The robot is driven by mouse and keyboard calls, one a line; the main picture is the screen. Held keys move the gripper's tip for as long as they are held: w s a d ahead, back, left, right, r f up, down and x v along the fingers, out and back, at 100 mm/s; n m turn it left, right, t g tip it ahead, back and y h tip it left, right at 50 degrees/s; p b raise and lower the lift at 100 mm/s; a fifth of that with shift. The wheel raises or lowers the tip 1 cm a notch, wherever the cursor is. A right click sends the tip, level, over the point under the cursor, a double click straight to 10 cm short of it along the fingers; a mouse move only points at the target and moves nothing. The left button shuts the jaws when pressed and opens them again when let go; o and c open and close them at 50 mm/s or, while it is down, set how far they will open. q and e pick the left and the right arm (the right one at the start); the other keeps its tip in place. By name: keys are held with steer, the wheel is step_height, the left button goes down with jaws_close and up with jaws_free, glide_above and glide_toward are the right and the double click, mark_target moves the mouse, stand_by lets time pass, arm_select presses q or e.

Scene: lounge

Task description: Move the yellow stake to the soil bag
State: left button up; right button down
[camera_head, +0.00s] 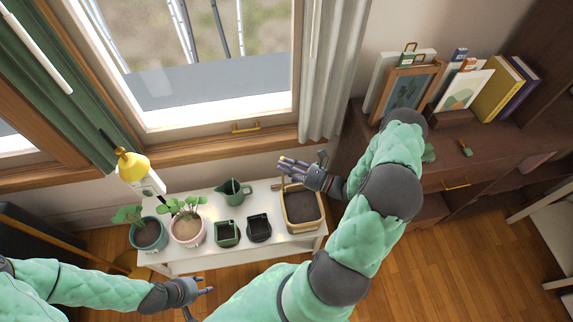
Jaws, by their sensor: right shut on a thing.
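My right gripper (288,167) is shut on a small pale-yellow piece, which appears to be the yellow stake (286,160). It is held above the back right of the white table, and most of it is hidden by the fingers. The soil bag (289,212), a tan open-topped container with dark soil, stands at the table's right end, just below my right gripper in the picture. The gripper appears apart from the soil. My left gripper (201,302) is open and empty in front of the table, with its fingers spread.
The white table (214,256) also holds two potted seedlings (148,233) (187,229), a green jug (234,192) and two small dark pots (227,233) (259,228). A yellow-topped object (131,164) stands at the left. A brown cabinet (455,160) with frames and books is at right.

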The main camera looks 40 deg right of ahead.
mark_target(283, 174)
step_height(283, 174, down, 7)
steer(key=b, duration=0.4)
steer(key=shift+r+b, duration=0.2)
steer(key=shift+b, duration=0.15)
stand_by(2.8)
steer(key=c, duration=1)
jaws_free()
